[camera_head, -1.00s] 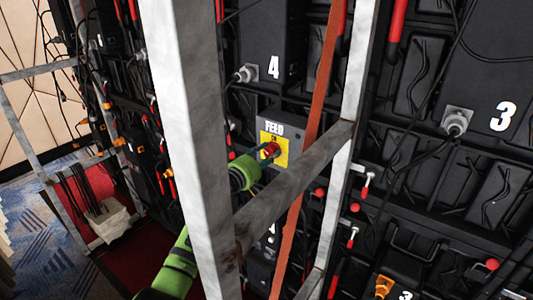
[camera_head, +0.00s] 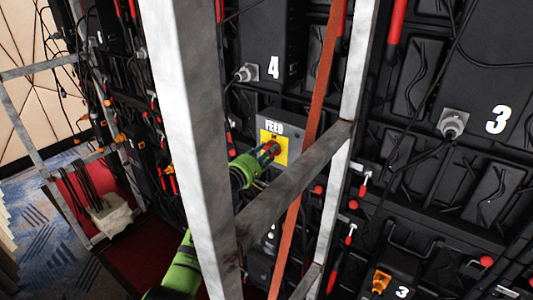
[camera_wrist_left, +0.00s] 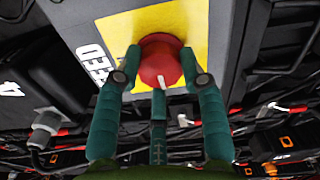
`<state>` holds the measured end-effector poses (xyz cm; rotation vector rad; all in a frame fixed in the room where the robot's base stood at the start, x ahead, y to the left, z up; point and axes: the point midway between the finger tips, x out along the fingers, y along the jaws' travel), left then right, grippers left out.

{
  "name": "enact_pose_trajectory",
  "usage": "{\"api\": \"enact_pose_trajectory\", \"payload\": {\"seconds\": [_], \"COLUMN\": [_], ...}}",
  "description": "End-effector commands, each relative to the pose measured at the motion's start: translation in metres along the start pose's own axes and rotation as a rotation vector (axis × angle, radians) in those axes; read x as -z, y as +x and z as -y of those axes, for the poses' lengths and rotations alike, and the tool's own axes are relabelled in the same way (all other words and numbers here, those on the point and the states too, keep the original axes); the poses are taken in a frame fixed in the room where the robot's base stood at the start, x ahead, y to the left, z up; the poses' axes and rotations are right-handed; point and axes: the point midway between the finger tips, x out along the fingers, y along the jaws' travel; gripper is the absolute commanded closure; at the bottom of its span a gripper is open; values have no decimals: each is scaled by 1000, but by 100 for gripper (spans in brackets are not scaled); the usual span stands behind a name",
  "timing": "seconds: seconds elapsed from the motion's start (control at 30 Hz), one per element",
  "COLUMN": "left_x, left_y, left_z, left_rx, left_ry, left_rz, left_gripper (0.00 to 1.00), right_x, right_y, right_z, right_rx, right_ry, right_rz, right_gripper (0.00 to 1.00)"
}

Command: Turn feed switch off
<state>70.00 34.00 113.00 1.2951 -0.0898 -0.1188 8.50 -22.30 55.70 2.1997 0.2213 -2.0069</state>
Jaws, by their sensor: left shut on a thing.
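The feed switch is a red knob (camera_wrist_left: 160,62) with a white pointer mark, on a yellow plate (camera_head: 281,153) of a grey box (camera_head: 294,130) lettered FEED. In the left wrist view the white mark points down toward my palm. My left gripper (camera_head: 270,153) reaches in behind the metal frame, its green fingers shut on the knob. In the left wrist view, the fingers of the left gripper (camera_wrist_left: 160,68) sit on either side of the knob, with a third finger below. The frame hides part of my left arm. My right gripper is not in view.
A thick metal post (camera_head: 190,130) and a diagonal metal bar (camera_head: 290,180) stand in front of the box, close to my left arm. An orange strap (camera_head: 318,90) runs just right of the box. Black panels with cables fill the right side.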

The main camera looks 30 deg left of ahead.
Motion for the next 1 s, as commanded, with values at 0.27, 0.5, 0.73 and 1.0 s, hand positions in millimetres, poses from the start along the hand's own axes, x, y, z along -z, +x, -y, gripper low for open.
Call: {"api": "enact_pose_trajectory", "payload": {"seconds": [0.27, 0.5, 0.73, 1.0], "left_x": [0, 0, 0, 1], "left_y": [0, 0, 0, -24], "left_z": [0, 0, 0, 1], "left_rx": [0, 0, 0, 1], "left_ry": [-7, -6, -4, -1], "left_rz": [-1, 0, 0, -1], "left_gripper": [92, 36, 36, 36], "right_x": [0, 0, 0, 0], "right_y": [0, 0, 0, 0], "right_z": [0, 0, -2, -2], "right_rx": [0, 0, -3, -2], "right_ry": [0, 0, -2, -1], "right_rz": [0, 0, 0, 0], "right_gripper": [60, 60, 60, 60]}}
